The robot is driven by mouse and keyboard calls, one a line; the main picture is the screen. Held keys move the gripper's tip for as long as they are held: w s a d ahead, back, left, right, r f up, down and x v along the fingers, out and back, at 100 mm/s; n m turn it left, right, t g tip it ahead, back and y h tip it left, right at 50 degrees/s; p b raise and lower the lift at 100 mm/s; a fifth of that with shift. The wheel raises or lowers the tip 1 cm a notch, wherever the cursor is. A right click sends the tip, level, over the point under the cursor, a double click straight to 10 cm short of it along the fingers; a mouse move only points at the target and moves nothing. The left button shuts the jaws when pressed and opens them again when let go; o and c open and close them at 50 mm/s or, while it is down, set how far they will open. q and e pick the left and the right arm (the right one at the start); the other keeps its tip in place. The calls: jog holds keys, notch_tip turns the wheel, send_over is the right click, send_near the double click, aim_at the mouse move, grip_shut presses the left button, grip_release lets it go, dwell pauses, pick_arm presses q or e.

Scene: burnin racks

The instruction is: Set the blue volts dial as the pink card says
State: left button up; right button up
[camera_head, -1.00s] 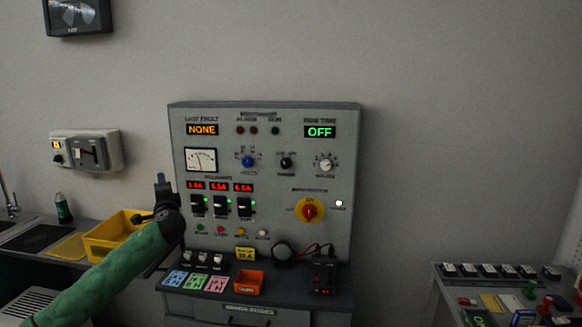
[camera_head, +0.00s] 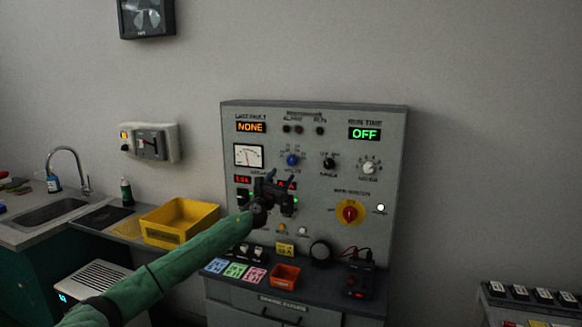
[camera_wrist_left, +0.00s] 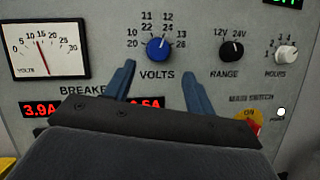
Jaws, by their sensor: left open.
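The blue volts dial (camera_head: 292,160) is on the upper middle of the grey panel, right of the volts meter. In the left wrist view the dial (camera_wrist_left: 158,49) shows above and between my open fingers, with numbers around it; its pointer looks near the top. My left gripper (camera_head: 273,183) is open and empty in front of the panel, a little below the dial and apart from it. It also shows in the left wrist view (camera_wrist_left: 160,85). The pink card (camera_head: 255,275) lies on the ledge beside a green and a blue card; its writing is too small to read.
The volts meter (camera_wrist_left: 45,50) needle stands near 15. The black range knob (camera_head: 328,164), white hours knob (camera_head: 369,167) and red-yellow rotary switch (camera_head: 349,211) are to the right.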

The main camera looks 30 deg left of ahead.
aim_at(290, 163)
pick_arm(q)
jog(key=p+x, duration=0.2)
jog(key=x, duration=0.4)
jog(key=shift+w+a+r, duration=0.2)
jog(key=shift+w, duration=0.3)
pick_arm(e)
jog(key=f, duration=0.1)
jog(key=s+d+f, duration=0.1)
jog(key=f, duration=0.2)
jog(key=shift+s+d+f, duration=0.1)
jog(key=shift+s+d, duration=0.1)
pick_arm(q)
jog(key=c, duration=1)
pick_arm(e)
jog(key=shift+w+d, duration=0.1)
